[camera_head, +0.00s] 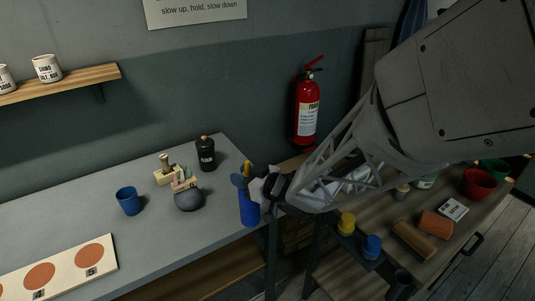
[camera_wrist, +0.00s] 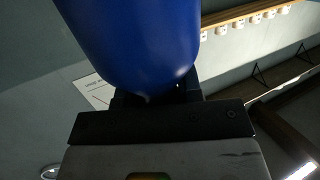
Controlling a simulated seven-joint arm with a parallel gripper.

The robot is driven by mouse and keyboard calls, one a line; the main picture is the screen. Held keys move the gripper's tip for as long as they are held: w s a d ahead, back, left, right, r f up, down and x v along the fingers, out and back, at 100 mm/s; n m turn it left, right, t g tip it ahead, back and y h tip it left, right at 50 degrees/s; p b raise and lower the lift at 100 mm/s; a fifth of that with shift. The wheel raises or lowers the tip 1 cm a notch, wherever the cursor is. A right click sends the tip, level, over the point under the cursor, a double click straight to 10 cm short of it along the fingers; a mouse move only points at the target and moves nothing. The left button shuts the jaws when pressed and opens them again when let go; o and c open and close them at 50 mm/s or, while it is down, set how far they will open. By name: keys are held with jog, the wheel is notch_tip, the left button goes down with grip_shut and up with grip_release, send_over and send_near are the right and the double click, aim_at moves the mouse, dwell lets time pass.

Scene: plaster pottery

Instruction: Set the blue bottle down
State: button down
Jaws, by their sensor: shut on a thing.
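The blue bottle (camera_head: 249,212) is upright at the right end of the grey table (camera_head: 215,232), close to its edge. My gripper (camera_head: 250,181) is shut on its upper part, reaching in from the right. In the wrist view the blue bottle (camera_wrist: 135,40) fills the top middle, between the dark jaws (camera_wrist: 155,100). I cannot tell whether the bottle's base touches the table or hangs just above or past the edge.
Left of the bottle are a grey round pot (camera_head: 188,201), a tool holder (camera_head: 168,174), a black bottle (camera_head: 206,155) and a blue cup (camera_head: 128,201). A board with orange discs (camera_head: 62,268) lies front left. The table's front middle is clear.

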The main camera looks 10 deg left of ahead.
jog(key=shift+d, duration=0.35)
jog(key=shift+w+a, duration=0.1)
jog(key=shift+w, duration=0.05)
jog(key=w+a+f, duration=0.1)
jog(key=w+a, duration=0.8)
jog(key=w, duration=0.4)
jog(key=shift+f, duration=0.2)
jog(key=shift+f, duration=0.1)
jog(key=shift+f, duration=1.8)
jog(key=c, duration=0.8)
grip_release()
